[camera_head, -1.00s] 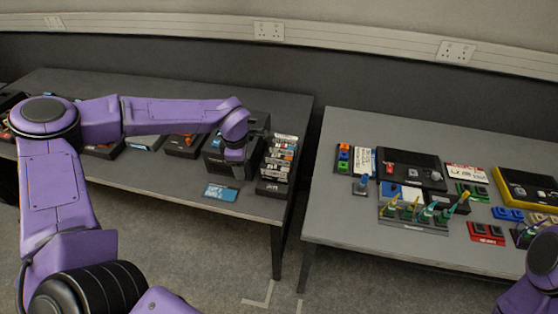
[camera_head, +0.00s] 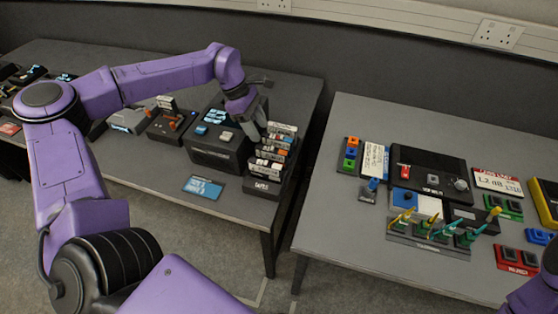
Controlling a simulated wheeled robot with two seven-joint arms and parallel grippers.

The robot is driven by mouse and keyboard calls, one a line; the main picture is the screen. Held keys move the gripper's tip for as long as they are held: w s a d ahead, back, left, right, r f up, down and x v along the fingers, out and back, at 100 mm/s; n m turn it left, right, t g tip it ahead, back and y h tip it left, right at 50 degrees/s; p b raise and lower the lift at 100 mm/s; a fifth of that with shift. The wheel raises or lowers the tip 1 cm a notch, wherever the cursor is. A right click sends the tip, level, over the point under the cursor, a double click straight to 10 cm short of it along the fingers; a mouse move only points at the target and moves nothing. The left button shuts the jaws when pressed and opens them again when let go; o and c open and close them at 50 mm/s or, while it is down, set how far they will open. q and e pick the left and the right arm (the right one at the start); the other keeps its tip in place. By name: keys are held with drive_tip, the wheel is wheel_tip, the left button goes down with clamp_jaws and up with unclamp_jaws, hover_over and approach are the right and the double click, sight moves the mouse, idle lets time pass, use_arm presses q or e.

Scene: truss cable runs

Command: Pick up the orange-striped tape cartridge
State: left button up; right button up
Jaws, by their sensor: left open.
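A rack (camera_head: 262,188) of several stacked tape cartridges stands at the right end of the left table. The orange-striped tape cartridge (camera_head: 281,144) appears to be in the upper part of this stack; its stripe is small and partly lost among pale labels. My left gripper (camera_head: 258,131) points down just left of the upper cartridges, open and with nothing seen in it. Its fingertips are small, and I cannot tell whether they touch a cartridge. Of my right arm only a purple part shows at the lower right corner; its gripper is out of view.
A black box device (camera_head: 215,152) with buttons stands close left of the rack. A blue card (camera_head: 203,187) lies at the table's front edge. A gap separates this table from the right table (camera_head: 330,215), which holds panels, switches and a cable rack (camera_head: 425,236).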

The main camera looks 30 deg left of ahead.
sight(271, 148)
use_arm(q)
drive_tip(key=shift+w+f, duration=0.15)
drive_tip(key=shift+f, duration=0.5)
drive_tip(key=p+x, duration=0.1)
drive_tip(key=x, duration=0.4)
drive_tip(key=p+x, duration=0.1)
drive_tip(key=x, duration=0.4)
drive_tip(key=shift+w+d, duration=0.15)
drive_tip(key=shift+w, duration=0.1)
drive_tip(key=shift+w+d+f, duration=0.1)
drive_tip(key=shift+f, duration=0.2)
drive_tip(key=c, duration=0.4)
clamp_jaws()
use_arm(e)
drive_tip(key=shift+w+r, duration=0.35)
drive_tip(key=shift+r, duration=0.1)
